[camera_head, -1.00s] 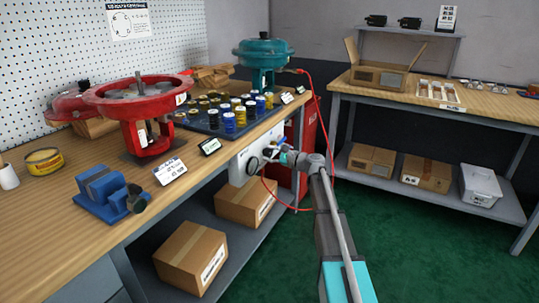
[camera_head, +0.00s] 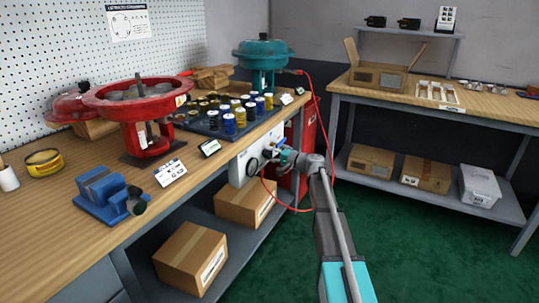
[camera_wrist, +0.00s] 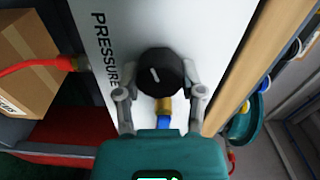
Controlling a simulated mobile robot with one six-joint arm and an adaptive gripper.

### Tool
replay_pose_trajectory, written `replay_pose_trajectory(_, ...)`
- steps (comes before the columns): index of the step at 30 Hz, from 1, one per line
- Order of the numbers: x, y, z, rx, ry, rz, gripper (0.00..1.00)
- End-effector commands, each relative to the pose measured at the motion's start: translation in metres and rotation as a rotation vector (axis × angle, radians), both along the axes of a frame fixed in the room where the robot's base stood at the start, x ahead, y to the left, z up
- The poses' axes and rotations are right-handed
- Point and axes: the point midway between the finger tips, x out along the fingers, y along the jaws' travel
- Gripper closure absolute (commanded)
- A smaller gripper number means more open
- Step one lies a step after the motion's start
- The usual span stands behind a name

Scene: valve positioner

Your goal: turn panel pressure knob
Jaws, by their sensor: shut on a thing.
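The pressure knob (camera_wrist: 160,72) is a round black knob with a white pointer line, on a white panel (camera_wrist: 215,40) marked "PRESSURE" in the wrist view. My gripper (camera_wrist: 160,80) has a finger on each side of the knob and is shut on it. The pointer line is tilted in the wrist view. In the head view my gripper (camera_head: 272,152) reaches the white panel (camera_head: 238,170) under the bench edge. The knob is too small and covered to make out there.
A red hose (camera_head: 328,120) loops from the teal actuator (camera_head: 263,60) past my gripper. A brass fitting with a blue part (camera_wrist: 164,108) sits just below the knob. Cardboard boxes (camera_head: 190,257) stand on the shelf below. Green floor (camera_head: 420,245) is open at right.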

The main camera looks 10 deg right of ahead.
Motion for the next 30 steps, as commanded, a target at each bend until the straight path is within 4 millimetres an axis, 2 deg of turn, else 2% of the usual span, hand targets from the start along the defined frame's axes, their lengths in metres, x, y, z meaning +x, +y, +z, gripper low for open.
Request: replay_pose_trajectory(30,-0.0019,0.0022,0.0027,-0.609,-0.731,0.001,0.97)
